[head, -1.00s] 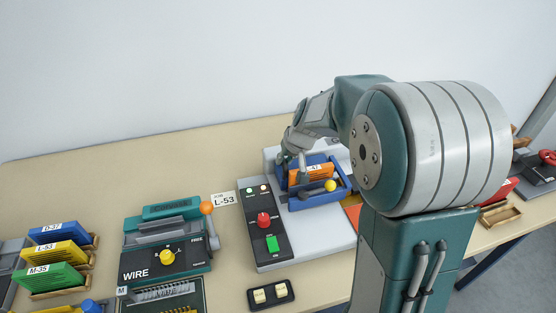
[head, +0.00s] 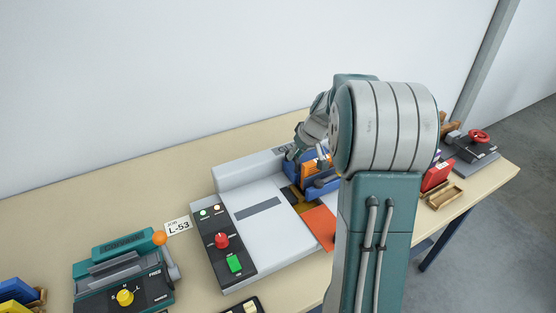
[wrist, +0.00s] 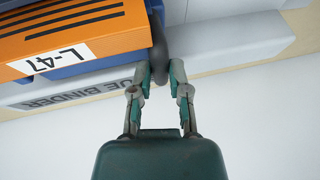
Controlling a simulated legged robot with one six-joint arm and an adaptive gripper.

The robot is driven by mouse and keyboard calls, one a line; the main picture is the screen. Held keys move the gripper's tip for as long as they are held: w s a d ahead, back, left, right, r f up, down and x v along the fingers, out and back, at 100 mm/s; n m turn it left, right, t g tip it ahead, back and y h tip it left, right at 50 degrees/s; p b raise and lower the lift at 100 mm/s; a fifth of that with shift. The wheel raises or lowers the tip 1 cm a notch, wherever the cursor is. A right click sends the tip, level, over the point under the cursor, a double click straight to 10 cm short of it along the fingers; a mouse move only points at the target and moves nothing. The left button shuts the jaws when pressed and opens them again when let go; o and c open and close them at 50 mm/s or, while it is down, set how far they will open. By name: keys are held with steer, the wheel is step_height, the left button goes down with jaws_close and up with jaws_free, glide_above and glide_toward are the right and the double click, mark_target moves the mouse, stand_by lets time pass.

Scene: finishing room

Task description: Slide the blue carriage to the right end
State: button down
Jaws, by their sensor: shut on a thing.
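The blue carriage (head: 297,173) sits on the grey binder bed, right of its middle and partly hidden behind my arm. It bears an orange book block (head: 309,163). In the wrist view the orange block (wrist: 75,28), labelled L-47, lies along the blue carriage (wrist: 112,58). My gripper (wrist: 160,72) is shut on a dark handle (wrist: 158,48) beside the carriage's end. In the head view my gripper (head: 293,153) is at the carriage's rear side, its fingertips hard to make out. The right end of the bed is hidden by my arm.
The binder's bare bed (head: 265,225) is clear left of the carriage, with a dark slot. A control panel (head: 222,240) stands at its left. A teal wire machine (head: 122,270) is farther left. A red item (head: 437,176) and a wooden tray (head: 445,197) lie right of my arm.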

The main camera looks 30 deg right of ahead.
mark_target(310, 156)
steer(key=shift+d, duration=3.6)
steer(key=c, duration=0.6)
jaws_free()
steer(key=shift+d, duration=0.25)
steer(key=v, duration=1.1)
steer(key=shift+s+d+r, duration=0.2)
steer(key=shift+r, duration=0.1)
